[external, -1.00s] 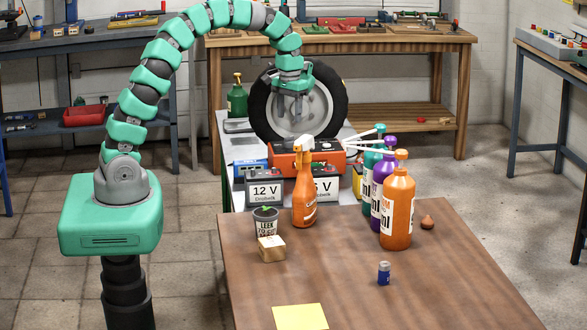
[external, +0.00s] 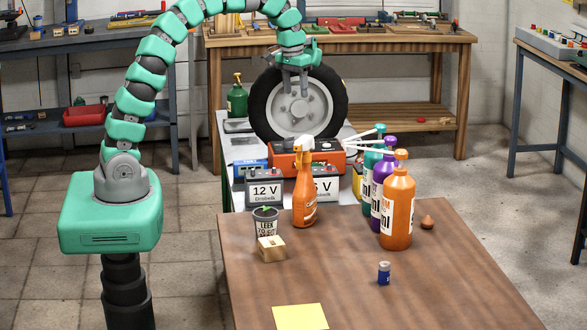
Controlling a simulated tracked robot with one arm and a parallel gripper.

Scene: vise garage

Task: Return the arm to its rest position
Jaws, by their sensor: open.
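My green segmented arm rises from its base at the left and arches over to the right, with its top cut off by the upper edge of the view. My gripper (external: 295,85) hangs down at the end, in front of the upper part of a wheel (external: 297,122) as seen from here. Its jaws are open and nothing is between them. It is well above the orange device (external: 318,155) and the orange spray bottle (external: 304,196).
A wooden table (external: 340,270) holds a pot (external: 265,222), a wooden block (external: 271,249), orange (external: 397,210) and purple (external: 379,180) bottles, a small blue can (external: 384,273) and a yellow note (external: 300,317). Batteries (external: 265,193) stand behind. A workbench (external: 390,38) is at the back.

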